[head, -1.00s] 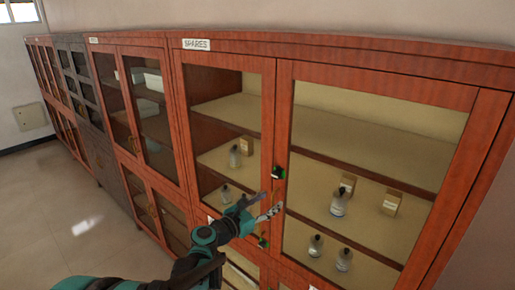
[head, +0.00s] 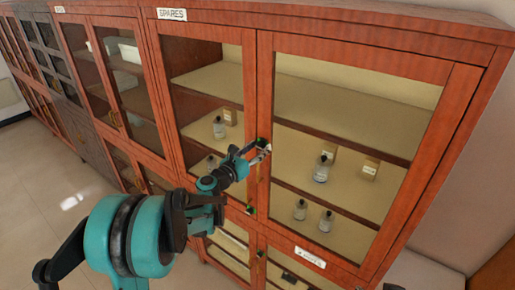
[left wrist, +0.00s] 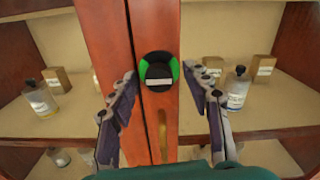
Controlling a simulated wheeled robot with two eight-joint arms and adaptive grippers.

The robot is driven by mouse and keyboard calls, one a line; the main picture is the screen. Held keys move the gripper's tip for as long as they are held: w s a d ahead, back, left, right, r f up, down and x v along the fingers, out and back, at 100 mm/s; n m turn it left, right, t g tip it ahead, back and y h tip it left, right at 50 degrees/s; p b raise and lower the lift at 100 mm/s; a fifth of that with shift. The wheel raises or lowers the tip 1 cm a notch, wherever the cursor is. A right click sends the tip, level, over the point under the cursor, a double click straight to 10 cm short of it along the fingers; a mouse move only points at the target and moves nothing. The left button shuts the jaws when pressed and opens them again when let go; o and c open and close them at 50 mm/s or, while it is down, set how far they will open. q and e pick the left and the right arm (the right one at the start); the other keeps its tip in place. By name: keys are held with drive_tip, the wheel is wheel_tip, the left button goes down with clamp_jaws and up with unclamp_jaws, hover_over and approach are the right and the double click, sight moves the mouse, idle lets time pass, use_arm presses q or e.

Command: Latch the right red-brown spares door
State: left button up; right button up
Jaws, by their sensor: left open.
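The red-brown right spares door (head: 380,57) has a large glass pane and looks flush with the left spares door (head: 215,35). A round black-and-green knob (left wrist: 158,72) with a white horizontal label sits on the right door's edge, beside the seam. My left gripper (head: 262,153) is at the knob in the head view and partly covers it. In the left wrist view the left gripper (left wrist: 168,88) is open, with one finger on each side of the knob. No clear finger contact shows. My right gripper is out of view.
A brass handle (left wrist: 162,130) is below the knob. Bottles (head: 322,170) and small boxes (head: 370,168) stand on shelves behind the glass. A SPARES sign (head: 171,14) is above the left door. More cabinets run left; open floor (head: 55,190) lies in front.

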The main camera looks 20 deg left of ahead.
use_arm(q)
clamp_jaws()
